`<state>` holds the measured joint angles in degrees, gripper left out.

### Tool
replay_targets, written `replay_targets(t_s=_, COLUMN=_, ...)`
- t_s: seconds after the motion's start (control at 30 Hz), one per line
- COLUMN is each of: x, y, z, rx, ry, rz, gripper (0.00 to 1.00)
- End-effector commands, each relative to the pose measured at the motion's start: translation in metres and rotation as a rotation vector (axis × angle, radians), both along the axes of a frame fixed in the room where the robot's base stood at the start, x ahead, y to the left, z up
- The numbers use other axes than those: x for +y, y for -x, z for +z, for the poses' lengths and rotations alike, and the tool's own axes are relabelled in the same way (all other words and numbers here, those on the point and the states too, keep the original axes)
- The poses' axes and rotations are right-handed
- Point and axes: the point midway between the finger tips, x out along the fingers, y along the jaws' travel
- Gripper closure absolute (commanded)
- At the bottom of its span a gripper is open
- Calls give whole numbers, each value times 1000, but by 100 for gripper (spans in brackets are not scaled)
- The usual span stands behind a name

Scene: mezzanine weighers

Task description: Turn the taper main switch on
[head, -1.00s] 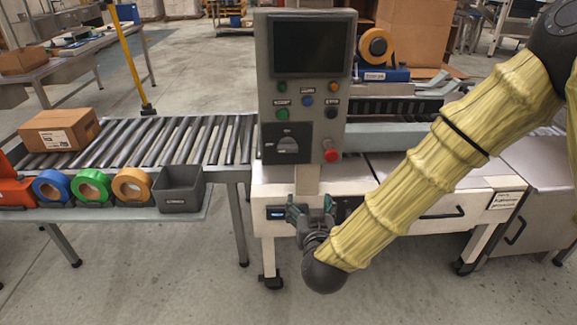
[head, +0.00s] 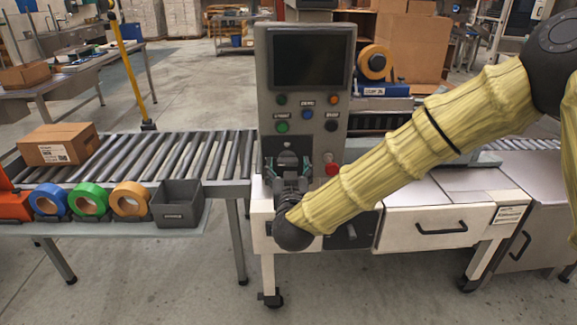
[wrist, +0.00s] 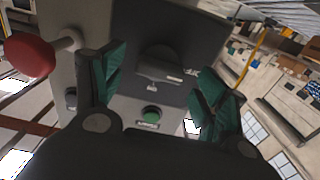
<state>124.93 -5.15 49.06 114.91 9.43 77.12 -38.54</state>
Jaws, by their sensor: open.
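The main switch (head: 287,146) is a dark rotary knob on a black plate, low on the grey control panel (head: 351,60) of the taper. In the head view my gripper (head: 290,167) covers most of it. In the wrist view the knob (wrist: 160,70) shows between and beyond my two green-padded fingers, with small white lettering beside it. My gripper (wrist: 163,85) is open and empty, its fingers on either side of the knob in that view. I cannot tell whether they touch it, and the switch's setting is not readable.
A red mushroom button (head: 332,169) is just right of my gripper, and it looms close in the wrist view (wrist: 28,55). Several push buttons sit above the switch, including a green one (head: 282,127). A roller conveyor (head: 190,150) lies left, with a grey bin (head: 178,214) before it.

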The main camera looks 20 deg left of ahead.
Motion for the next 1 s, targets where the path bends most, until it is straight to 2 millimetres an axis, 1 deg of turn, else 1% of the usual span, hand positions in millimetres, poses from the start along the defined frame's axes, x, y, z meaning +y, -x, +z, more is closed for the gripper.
replay_targets(t_s=0.1, x=4, y=-10, z=1, rx=-1, ry=-2, rz=-1, gripper=27)
replay_targets(t_s=0.2, x=7, y=-14, z=0, rx=0, ry=-1, rz=0, gripper=27)
replay_targets(t_s=0.53, x=7, y=-16, z=0, rx=0, ry=0, rz=1, gripper=27)
replay_targets(t_s=0.67, x=7, y=-16, z=0, rx=0, ry=0, rz=0, gripper=50)
replay_targets(t_s=0.7, x=7, y=-16, z=0, rx=0, ry=0, rz=0, gripper=58)
replay_targets(t_s=0.77, x=7, y=-16, z=0, rx=0, ry=0, rz=0, gripper=69)
replay_targets(t_s=0.8, x=7, y=-16, z=0, rx=0, ry=0, rz=0, gripper=72)
replay_targets(t_s=1.0, x=7, y=-16, z=0, rx=4, ry=-8, rz=-1, gripper=72)
